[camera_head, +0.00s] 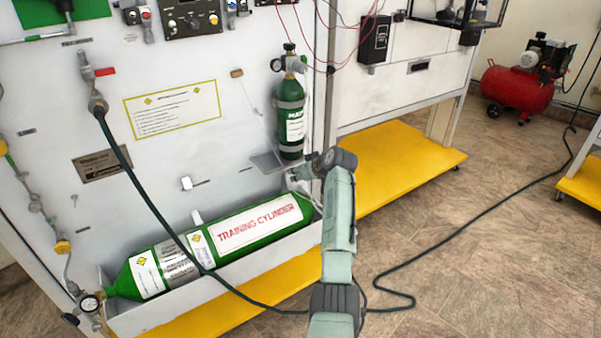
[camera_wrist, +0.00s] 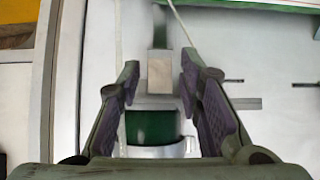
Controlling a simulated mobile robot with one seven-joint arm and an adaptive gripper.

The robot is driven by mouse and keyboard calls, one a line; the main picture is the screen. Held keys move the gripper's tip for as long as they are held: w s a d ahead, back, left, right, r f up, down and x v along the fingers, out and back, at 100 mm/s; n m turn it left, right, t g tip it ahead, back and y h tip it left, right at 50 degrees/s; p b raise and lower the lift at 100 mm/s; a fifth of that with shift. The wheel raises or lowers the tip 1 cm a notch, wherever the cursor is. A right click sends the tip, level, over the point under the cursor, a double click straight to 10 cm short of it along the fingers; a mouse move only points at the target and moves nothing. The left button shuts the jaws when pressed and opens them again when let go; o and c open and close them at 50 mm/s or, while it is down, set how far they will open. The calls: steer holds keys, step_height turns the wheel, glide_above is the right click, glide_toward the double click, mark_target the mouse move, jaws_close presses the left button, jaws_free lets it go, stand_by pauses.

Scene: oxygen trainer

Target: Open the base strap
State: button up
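A small green cylinder (camera_head: 294,123) stands upright against the white panel in the head view. Pale grey bands wrap it near its top and near its base (camera_head: 291,151); the lower band looks like the base strap. My gripper (camera_head: 298,173) is just below and right of that base, small and partly hidden by my wrist. In the wrist view my gripper (camera_wrist: 159,75) is open, its two fingers spread apart. Between them show a green surface (camera_wrist: 152,126), a pale band (camera_wrist: 155,151) and a small grey block (camera_wrist: 159,72). Contact with the strap cannot be told.
A large green training cylinder (camera_head: 255,224) lies in a white trough below my gripper. A grey plate (camera_head: 267,162) juts out left of the small cylinder's base. A dark hose (camera_head: 143,190) hangs across the panel. A yellow shelf (camera_head: 398,158) is at right.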

steer(key=shift+o, duration=0.3)
steer(key=v, duration=1.2)
